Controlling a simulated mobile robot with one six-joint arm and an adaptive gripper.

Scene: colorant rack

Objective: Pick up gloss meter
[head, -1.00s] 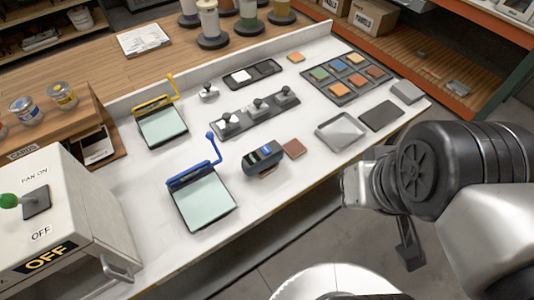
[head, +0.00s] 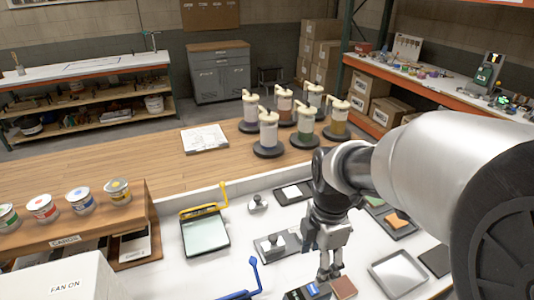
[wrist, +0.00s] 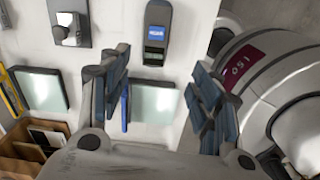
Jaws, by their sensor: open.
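In the head view the gloss meter (head: 307,291) is at the bottom edge, partly cut off, on the white bench. In the wrist view the gloss meter (wrist: 156,36) lies near the top middle, ahead of the fingertips and clear of them. My gripper (head: 329,272) points down over the bench, beside the meter in the head view. In the wrist view my gripper (wrist: 160,68) is open, with nothing between its fingers.
A brown tile (head: 343,287) lies beside the meter. A blue-handled glass plate (wrist: 152,106) shows between my fingers. Several pump canisters (head: 268,133) stand behind.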

